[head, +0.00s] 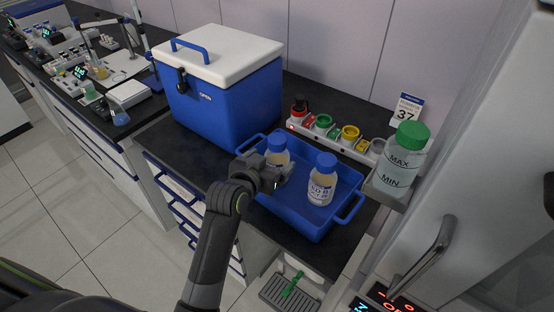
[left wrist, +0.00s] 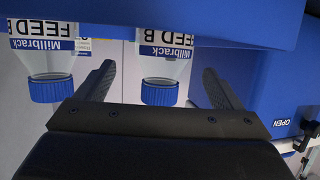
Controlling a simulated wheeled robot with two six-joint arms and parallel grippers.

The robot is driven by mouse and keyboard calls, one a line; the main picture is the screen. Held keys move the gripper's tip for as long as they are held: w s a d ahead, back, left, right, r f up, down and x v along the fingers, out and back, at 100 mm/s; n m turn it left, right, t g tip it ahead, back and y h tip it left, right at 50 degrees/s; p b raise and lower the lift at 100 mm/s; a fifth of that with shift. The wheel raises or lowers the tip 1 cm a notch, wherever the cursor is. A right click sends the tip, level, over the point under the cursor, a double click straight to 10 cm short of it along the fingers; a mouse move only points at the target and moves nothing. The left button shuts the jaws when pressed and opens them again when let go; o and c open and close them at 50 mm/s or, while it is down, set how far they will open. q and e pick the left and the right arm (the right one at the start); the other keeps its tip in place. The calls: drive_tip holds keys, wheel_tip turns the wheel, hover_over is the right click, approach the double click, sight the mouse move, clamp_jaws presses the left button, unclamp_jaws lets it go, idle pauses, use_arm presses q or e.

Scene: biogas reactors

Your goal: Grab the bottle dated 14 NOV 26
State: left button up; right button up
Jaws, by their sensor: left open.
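Two clear bottles with blue caps and white labels stand in a blue tray (head: 303,229). The left bottle (head: 279,157) is partly hidden by my left gripper (head: 268,174), which is open beside it. The right bottle (head: 321,183) stands apart from the gripper. The left wrist view shows both inverted, labelled "Millbrack FEED B". One bottle (left wrist: 165,66) appears between the spread fingers of my left gripper (left wrist: 158,84), with no visible grip on it. The other bottle (left wrist: 45,62) is outside the fingers, to the left. I cannot read a date on either. My right gripper is not in view.
A blue cooler with a white lid (head: 225,95) stands behind and left of the tray. A rack with coloured caps (head: 335,140) lies behind it. A green-capped container marked MAX and MIN (head: 402,160) is at the right. A dark bench strip left of the tray is clear.

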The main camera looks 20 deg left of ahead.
use_arm(q)
drive_tip(key=shift+f+p+x, duration=0.1)
drive_tip(key=shift+p+x, duration=0.2)
drive_tip(key=shift+x, duration=1.1)
drive_tip(key=shift+f+p+x, duration=0.15)
drive_tip(key=shift+p+x, duration=0.1)
drive_tip(key=shift+x, duration=1.15)
drive_tip(key=shift+s+a, duration=0.1)
drive_tip(key=shift+a, duration=0.05)
drive_tip(key=shift+r, duration=0.1)
drive_tip(key=c, duration=1.3)
